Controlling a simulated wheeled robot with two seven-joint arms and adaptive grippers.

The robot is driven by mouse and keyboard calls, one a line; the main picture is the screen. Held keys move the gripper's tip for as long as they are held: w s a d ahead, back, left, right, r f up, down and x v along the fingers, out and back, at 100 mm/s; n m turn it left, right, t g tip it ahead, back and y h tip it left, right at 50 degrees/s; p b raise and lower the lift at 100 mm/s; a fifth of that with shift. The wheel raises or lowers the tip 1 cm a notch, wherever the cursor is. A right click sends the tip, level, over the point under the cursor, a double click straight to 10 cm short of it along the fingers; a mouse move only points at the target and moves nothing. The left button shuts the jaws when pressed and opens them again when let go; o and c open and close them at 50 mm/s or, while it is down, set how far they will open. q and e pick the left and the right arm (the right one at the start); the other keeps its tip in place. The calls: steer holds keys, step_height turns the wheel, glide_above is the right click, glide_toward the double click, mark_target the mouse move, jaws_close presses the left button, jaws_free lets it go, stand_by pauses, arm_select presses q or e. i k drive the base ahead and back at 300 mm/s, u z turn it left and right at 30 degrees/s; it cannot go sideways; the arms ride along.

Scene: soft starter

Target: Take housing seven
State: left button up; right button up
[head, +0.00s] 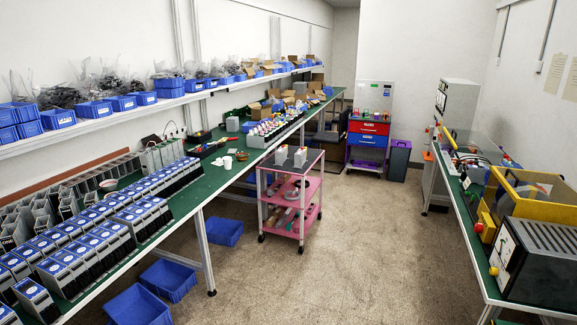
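Several empty grey housings (41,214) stand in rows along the wall side of the green-topped bench (205,188) at the left. Another group of grey open housings (163,154) stands farther back on the same bench. Rows of dark grey units with blue tops (150,199) fill the bench's near part, in front of the empty housings and partly hiding them. I cannot make out any number, so I cannot tell which one is housing seven. Neither of my grippers shows in the head view.
A shelf (105,115) with blue bins runs above the bench. Blue crates (168,279) lie on the floor below it. A pink-shelved cart (291,196) stands beside the bench. Another bench (466,218) with machines is at the right. The middle floor (345,255) is clear.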

mark_target(280, 154)
steer(key=u, duration=0.15)
steer(key=i, duration=4.35)
steer(key=z, duration=0.3)
